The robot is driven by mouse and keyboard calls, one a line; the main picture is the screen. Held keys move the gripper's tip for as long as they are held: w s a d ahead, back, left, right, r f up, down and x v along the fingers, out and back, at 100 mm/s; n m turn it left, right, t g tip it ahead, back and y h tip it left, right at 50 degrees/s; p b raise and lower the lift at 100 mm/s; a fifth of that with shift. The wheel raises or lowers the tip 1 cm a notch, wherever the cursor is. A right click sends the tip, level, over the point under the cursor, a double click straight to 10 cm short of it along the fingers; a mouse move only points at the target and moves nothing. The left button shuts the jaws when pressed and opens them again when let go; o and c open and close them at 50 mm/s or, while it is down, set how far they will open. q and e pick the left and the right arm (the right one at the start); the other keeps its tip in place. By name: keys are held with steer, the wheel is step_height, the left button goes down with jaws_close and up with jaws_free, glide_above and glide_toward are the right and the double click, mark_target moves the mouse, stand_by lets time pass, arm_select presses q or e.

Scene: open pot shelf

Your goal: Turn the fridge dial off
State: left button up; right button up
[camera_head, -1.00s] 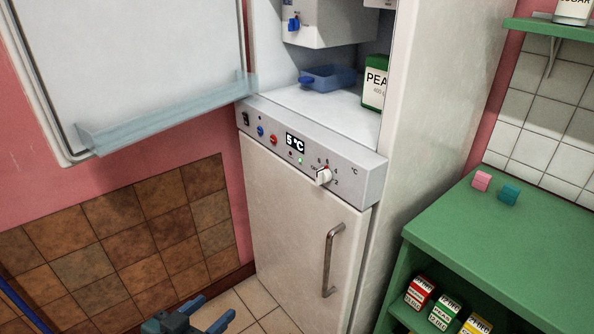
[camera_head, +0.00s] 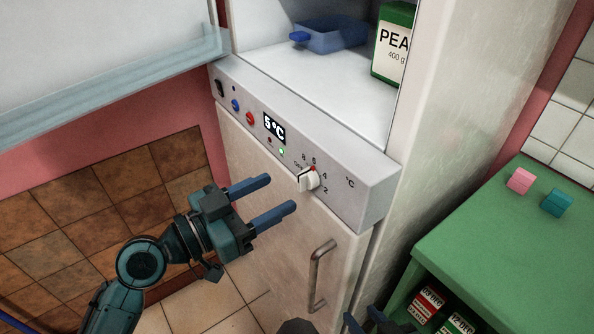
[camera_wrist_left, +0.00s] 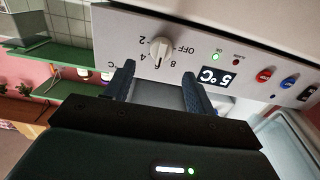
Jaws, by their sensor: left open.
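The fridge dial (camera_head: 309,179) is a white knob on the grey control panel, with marks for OFF and numbers around it. It also shows in the left wrist view (camera_wrist_left: 159,48); its grip bar lies toward the numbers between 4 and 6, away from OFF. The display (camera_head: 274,128) reads 5 °C and a green lamp (camera_head: 282,152) is lit. My left gripper (camera_head: 280,195) is open and empty, just left of the dial and apart from it. In the left wrist view the dial lies just beyond its fingertips (camera_wrist_left: 158,70). My right gripper (camera_head: 372,321) is partly cut off at the bottom edge.
Below the panel is a closed door with a metal handle (camera_head: 319,275). The glassy-edged upper door (camera_head: 110,90) stands open at left. A blue tray (camera_head: 335,38) and peas box (camera_head: 393,45) are inside. A green shelf (camera_head: 500,220) stands right.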

mark_target(298, 181)
arm_select(q)
steer(key=p+x, duration=0.1)
steer(key=x, duration=0.5)
steer(key=shift+w, duration=0.1)
steer(key=shift+c, duration=0.2)
steer(key=c, duration=0.9)
